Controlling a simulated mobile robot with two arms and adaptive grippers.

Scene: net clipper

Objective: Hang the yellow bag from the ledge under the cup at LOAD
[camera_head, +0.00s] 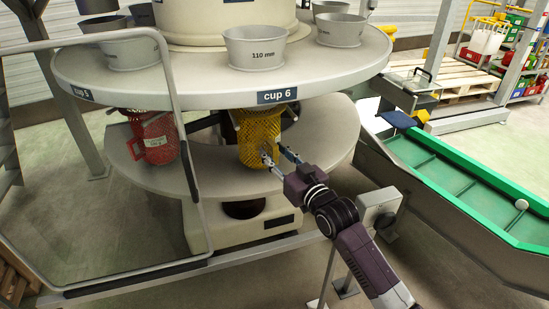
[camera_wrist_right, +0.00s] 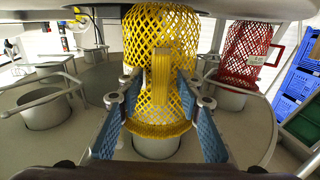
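The yellow mesh bag (camera_head: 259,136) is upright under the round table's rim, below the "cup 6" label (camera_head: 277,95). Its top reaches the table's underside; I cannot tell whether a ledge there holds it. The grey "110 mm" cup (camera_head: 255,48) stands on the table above. My right gripper (camera_head: 279,156) is at the bag's front, near its lower half. In the right wrist view its blue fingers (camera_wrist_right: 158,92) are apart, one on each side of a yellow strip (camera_wrist_right: 162,75) on the bag (camera_wrist_right: 165,35), with gaps visible. My left gripper is not in view.
A red mesh bag (camera_head: 153,136) is under the table to the left, near "cup 5" (camera_head: 83,93). A lower round shelf (camera_head: 318,130) lies beneath. A metal frame (camera_head: 178,110) stands in front at left. A green conveyor (camera_head: 460,175) runs along the right.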

